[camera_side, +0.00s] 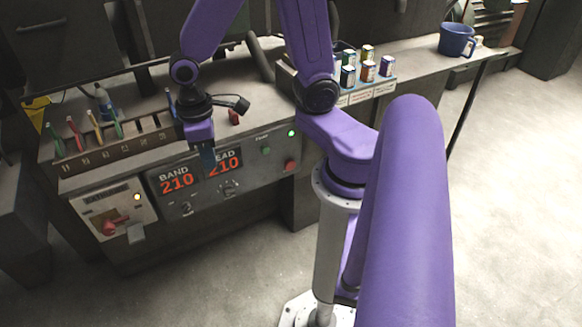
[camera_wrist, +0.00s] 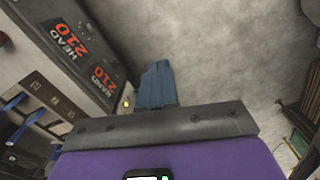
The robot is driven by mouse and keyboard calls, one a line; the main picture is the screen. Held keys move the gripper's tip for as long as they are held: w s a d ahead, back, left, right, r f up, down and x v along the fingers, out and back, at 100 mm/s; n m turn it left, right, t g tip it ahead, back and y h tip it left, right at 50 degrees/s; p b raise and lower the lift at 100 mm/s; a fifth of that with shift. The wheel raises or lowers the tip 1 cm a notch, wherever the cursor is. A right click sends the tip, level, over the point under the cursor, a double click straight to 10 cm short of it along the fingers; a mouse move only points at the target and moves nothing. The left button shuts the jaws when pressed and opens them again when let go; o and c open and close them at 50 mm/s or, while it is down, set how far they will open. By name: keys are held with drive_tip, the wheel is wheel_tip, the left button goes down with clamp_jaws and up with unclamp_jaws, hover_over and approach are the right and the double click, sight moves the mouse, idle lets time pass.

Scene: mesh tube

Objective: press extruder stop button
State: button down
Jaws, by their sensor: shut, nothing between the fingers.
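My gripper (camera_side: 208,162) is shut and empty, its blue fingers pointing down in front of the control panel (camera_side: 232,196), partly covering the readouts. In the wrist view the closed fingers (camera_wrist: 157,84) show against the floor. A red button (camera_side: 291,166) and a green button (camera_side: 265,150) are on the panel's right part, right of my gripper. A red switch (camera_side: 110,226) is on a pale box (camera_side: 90,205) at the lower left. The labels are too small to read, so I cannot tell which red control is the extruder stop.
An amber lamp (camera_side: 137,196) and a green lamp (camera_side: 291,133) are lit. Red BAND (camera_side: 177,181) and HEAD (camera_side: 225,162) readouts show 210. Tools stand in a slotted rack (camera_side: 115,148) on the bench. Small boxes (camera_side: 367,71) and a blue mug (camera_side: 456,40) are farther right. The floor in front is clear.

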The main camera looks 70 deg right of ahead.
sight(289, 164)
drive_tip(key=w+d+f+m, duration=0.6)
drive_tip(key=w+d+f, duration=0.1)
drive_tip(key=w+f, duration=0.1)
drive_tip(key=d+f+m+g, duration=0.1)
drive_tip(key=d+f+m, duration=0.5)
drive_tip(key=d+f, duration=0.45)
drive_tip(key=s+d+f+m+t+h, duration=0.3)
drive_tip(key=s+d+f+m, duration=0.2)
drive_tip(key=s+f, duration=0.3)
drive_tip(key=s+d+f+m+t+h, duration=0.4)
drive_tip(key=s+f, duration=0.5)
drive_tip(key=s, duration=0.7)
drive_tip(key=shift+s+d+m, duration=0.15)
drive_tip(key=shift+d+m, duration=1.05)
drive_tip(key=shift+m, duration=0.1)
drive_tip(key=w+d, duration=0.6)
drive_tip(key=shift+w, duration=0.15)
drive_tip(key=shift+d, duration=0.15)
idle(0.6)
